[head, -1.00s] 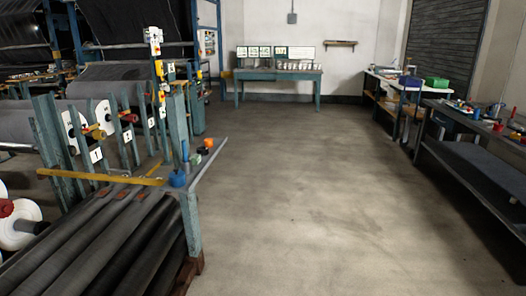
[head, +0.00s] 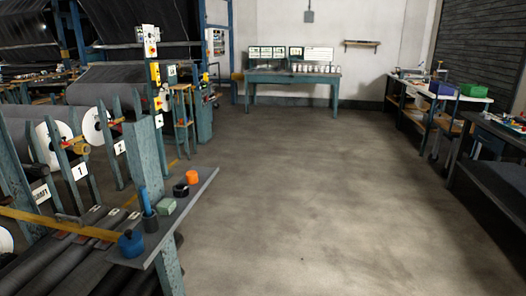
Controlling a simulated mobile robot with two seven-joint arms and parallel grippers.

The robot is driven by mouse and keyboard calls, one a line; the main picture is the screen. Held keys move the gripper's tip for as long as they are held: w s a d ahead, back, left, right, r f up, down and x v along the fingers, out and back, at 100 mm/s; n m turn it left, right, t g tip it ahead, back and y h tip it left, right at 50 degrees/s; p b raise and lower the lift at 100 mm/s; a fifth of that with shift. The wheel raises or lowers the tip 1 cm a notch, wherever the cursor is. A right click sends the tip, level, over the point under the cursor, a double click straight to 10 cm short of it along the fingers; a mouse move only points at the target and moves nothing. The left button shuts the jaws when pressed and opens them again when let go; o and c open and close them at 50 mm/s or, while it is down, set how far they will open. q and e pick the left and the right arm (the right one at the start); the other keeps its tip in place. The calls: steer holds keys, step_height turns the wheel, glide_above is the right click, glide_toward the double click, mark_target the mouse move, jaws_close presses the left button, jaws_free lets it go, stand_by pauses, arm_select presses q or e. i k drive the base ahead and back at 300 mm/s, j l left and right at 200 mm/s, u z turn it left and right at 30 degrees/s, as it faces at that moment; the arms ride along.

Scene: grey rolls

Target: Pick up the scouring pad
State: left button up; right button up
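A small pale green block (head: 166,206), which looks like the scouring pad, lies on a narrow grey ledge (head: 198,191) at the lower left in the head view. A dark cup (head: 150,222) holding a blue upright item stands just left of it. A black round item (head: 181,190) and an orange item (head: 192,177) lie behind it to the right. A blue rounded object (head: 131,243) sits nearer to me. Neither of my grippers is in view.
Dark rolls (head: 75,265) lie in a rack below and left of the ledge. A wide grey floor (head: 290,200) is clear ahead and to the right. A teal table (head: 293,78) stands at the back wall. Workbenches (head: 497,150) line the right side.

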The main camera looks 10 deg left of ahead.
mark_target(166, 206)
steer(key=i+l+u, duration=0.1)
steer(key=i+u, duration=0.25)
steer(key=i, duration=0.2)
steer(key=i+l+u, duration=0.35)
steer(key=i, duration=0.15)
steer(key=i+l+u, duration=0.2)
steer(key=u, duration=0.2)
steer(key=i+l+u, duration=0.6)
steer(key=u, duration=0.2)
steer(key=i+l+u, duration=0.15)
steer(key=l+u, duration=0.25)
steer(key=l, duration=0.15)
steer(key=i+l+u, duration=0.1)
steer(key=l+u, duration=0.25)
steer(key=l, duration=0.35)
steer(key=l+u, duration=0.35)
steer(key=l, duration=0.35)
